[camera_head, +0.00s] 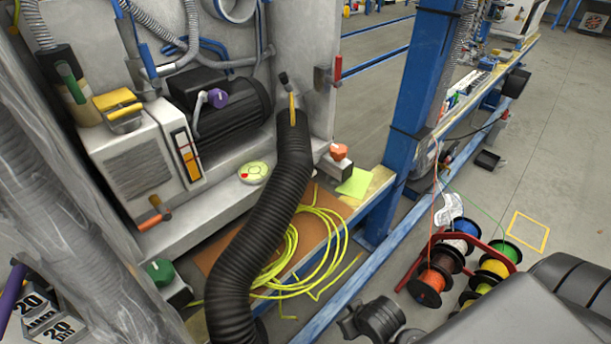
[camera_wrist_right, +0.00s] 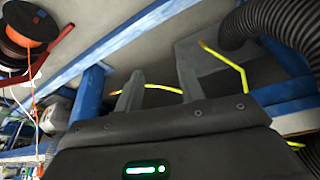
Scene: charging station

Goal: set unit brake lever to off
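Several levers show on the grey unit in the head view, and I cannot tell which is the brake lever. They include an orange-handled lever (camera_head: 155,216) low on the front, a yellow handle (camera_head: 119,105) on the box top, a purple-knobbed lever (camera_head: 216,98) by the black motor, a yellow-handled lever (camera_head: 292,108) behind the hose and a red-handled lever (camera_head: 338,68) on the right panel. My right gripper (camera_wrist_right: 160,88) shows in the right wrist view with its two fingers apart and nothing between them. My left gripper is out of view.
A thick black corrugated hose (camera_head: 268,215) crosses in front of the unit. Coiled yellow cable (camera_head: 325,245) lies beside it. A blue post (camera_head: 405,110) stands to the right. Coloured cable spools (camera_head: 440,270) sit on the floor at right. Open floor (camera_head: 560,130) lies beyond.

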